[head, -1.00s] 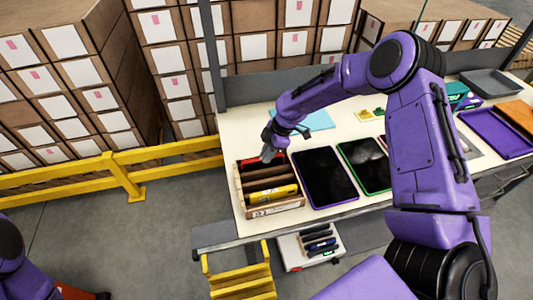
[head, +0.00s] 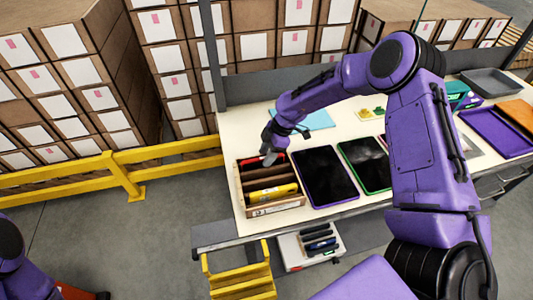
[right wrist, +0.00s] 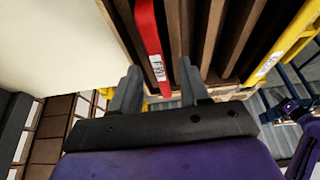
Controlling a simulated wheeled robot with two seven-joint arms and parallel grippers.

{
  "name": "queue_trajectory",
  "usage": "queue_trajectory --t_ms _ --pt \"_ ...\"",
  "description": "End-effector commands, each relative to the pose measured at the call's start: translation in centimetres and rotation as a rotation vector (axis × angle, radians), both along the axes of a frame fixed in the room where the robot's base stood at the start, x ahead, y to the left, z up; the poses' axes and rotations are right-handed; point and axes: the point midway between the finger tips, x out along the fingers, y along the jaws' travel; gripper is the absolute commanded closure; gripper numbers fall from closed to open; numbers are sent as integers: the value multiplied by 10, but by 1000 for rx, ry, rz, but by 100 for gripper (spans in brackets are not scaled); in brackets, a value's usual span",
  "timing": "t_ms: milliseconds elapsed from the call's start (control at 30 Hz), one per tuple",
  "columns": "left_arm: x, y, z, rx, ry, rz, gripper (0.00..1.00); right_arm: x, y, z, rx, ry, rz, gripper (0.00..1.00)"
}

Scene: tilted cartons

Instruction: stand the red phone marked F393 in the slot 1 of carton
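The wooden carton (head: 291,205) stands tilted at the left end of the table, with dark dividers across it. The red phone (head: 250,164) is in its rearmost slot, partly hidden by my right gripper. In the right wrist view the red phone (right wrist: 149,35) stands edge-up between the carton's side wall and a brown divider, its white label facing the camera; the print is hard to read. My right gripper (right wrist: 160,75) is open, its fingers apart on both sides of the phone's near end, with gaps showing.
A yellow phone (head: 272,194) lies in the carton's front part. A purple-edged tablet (head: 325,177) and a green-edged one (head: 366,164) lie to the right. A white box (head: 308,246) of dark phones is below the table edge. A yellow rail (head: 165,150) runs left.

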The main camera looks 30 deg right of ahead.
Motion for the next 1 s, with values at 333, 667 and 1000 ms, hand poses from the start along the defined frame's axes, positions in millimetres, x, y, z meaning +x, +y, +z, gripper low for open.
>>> queue_trajectory --t_ms 333,667,1000 --pt "0 0 -8 0 0 0 100 -1 -9 22 1 -6 0 55" --pt "0 0 -21 0 0 0 100 -8 -35 87 0 -3 0 55" --pt "0 0 -21 0 0 0 100 -10 -39 97 0 0 -1 55"
